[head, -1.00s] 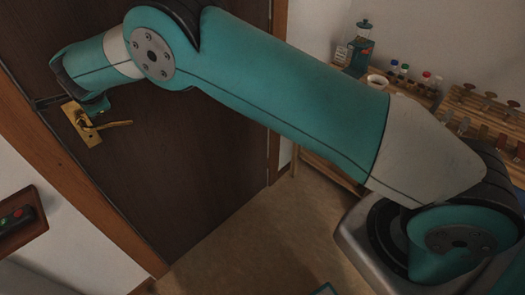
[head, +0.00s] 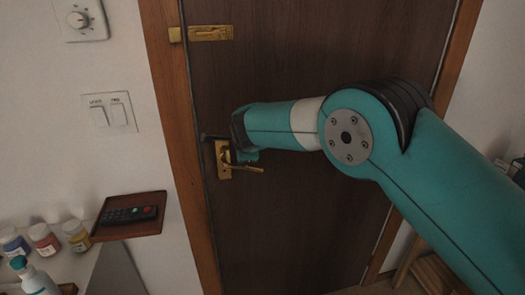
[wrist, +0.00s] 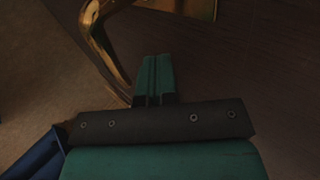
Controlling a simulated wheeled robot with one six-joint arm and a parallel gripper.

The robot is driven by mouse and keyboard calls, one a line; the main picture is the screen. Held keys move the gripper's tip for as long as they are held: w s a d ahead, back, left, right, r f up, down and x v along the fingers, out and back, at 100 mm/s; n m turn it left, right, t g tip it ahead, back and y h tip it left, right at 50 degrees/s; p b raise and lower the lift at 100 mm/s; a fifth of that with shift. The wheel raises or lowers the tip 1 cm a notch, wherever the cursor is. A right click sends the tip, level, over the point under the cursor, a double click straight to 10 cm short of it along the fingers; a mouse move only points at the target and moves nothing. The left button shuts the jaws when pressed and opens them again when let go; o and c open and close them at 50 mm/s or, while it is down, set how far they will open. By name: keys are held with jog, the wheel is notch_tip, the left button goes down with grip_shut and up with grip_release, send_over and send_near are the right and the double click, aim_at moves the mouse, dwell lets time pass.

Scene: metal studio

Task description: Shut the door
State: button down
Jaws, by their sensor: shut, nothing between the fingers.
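The dark brown door (head: 300,215) looks flush in its wooden frame (head: 177,130), with no clear gap along the handle side. Its brass lever handle (head: 247,168) sits on a brass plate near the left edge and looks about level. My gripper (wrist: 154,70) is shut and empty, with its teal fingertips side by side in the wrist view. The fingertips are close to the brass lever, which also shows in the wrist view (wrist: 95,40). I cannot tell whether they touch it. In the head view my wrist hides part of the door beside the handle plate.
A brass slide bolt (head: 209,33) is higher on the door. Left on the wall are a light switch (head: 110,113), a dial (head: 78,20) and a small brown shelf (head: 128,216) with a remote (head: 129,214). Several jars stand on a counter at lower left.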

jog(key=s+f+b+v, duration=0.1)
jog(key=b+v, duration=0.2)
jog(key=v, duration=0.9)
jog(key=s+d+r+n+g, duration=0.35)
jog(key=s+d+n, duration=0.65)
jog(key=s+d, duration=0.4)
jog(key=s+d+f+n+g, duration=0.1)
jog(key=s+d+n, duration=0.2)
jog(key=s, duration=0.3)
jog(key=s+d+f+n+g+y, duration=0.1)
jog(key=s+d+n+g, duration=0.1)
jog(key=s+n, duration=0.3)
jog(key=s+d+f+n+g, duration=0.1)
jog(key=s+d+n, duration=0.3)
jog(key=s, duration=0.5)
jog(key=shift+d+g+y, duration=0.3)
jog(key=shift+g+y, duration=0.1)
jog(key=shift+g, duration=0.25)
